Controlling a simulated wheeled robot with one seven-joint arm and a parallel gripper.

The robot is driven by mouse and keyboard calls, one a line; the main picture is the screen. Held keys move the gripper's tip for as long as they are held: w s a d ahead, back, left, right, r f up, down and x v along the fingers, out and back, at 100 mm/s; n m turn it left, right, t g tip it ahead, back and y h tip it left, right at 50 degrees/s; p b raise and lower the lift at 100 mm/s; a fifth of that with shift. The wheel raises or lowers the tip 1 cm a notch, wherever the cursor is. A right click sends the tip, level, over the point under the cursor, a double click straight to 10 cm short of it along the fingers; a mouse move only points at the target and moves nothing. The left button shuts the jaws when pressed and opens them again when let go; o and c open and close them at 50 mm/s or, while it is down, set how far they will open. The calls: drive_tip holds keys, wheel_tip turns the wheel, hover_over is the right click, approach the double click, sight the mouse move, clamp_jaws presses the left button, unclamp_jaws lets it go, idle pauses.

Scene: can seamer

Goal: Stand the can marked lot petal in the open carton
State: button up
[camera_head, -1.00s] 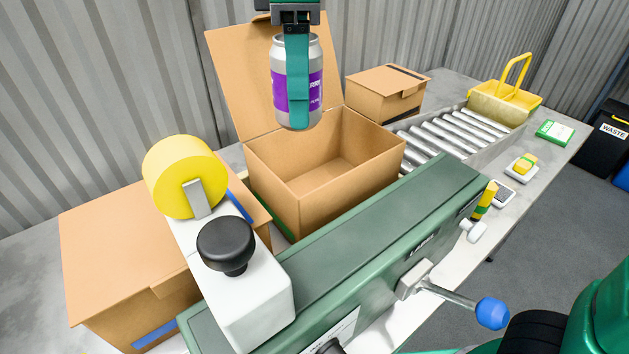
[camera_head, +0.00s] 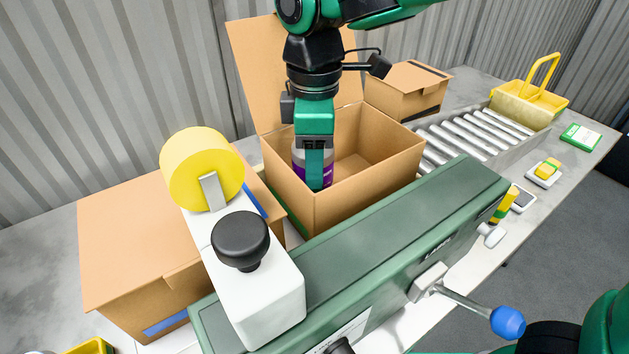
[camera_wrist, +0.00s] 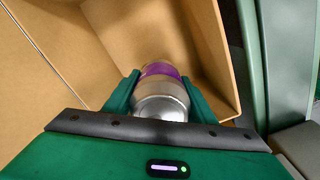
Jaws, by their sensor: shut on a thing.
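The can (camera_head: 327,165) is silver with a purple label; the label's lettering cannot be read now. My gripper (camera_head: 314,172) is shut on it and points straight down. The can is inside the open carton (camera_head: 365,195), near its left wall, and looks upright. The near finger hides much of it. In the wrist view the can (camera_wrist: 160,98) sits between both fingers of my gripper (camera_wrist: 160,98), with carton walls around it. Whether its base touches the carton floor cannot be told. The carton's lid flap (camera_head: 262,70) stands up at the back.
A green machine bed (camera_head: 400,225) with a yellow roll (camera_head: 202,168) and black knob (camera_head: 240,240) runs in front of the carton. A closed box (camera_head: 135,240) is at left, another (camera_head: 408,90) behind right. A roller conveyor (camera_head: 470,140) lies right. The carton's right half is empty.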

drive_tip(key=shift+f, duration=1.45)
drive_tip(key=shift+f, duration=0.15)
drive_tip(key=o, duration=1.3)
wheel_tip(320, 180, up, 12)
drive_tip(key=shift+r, duration=0.15)
drive_tip(key=shift+d, duration=0.1)
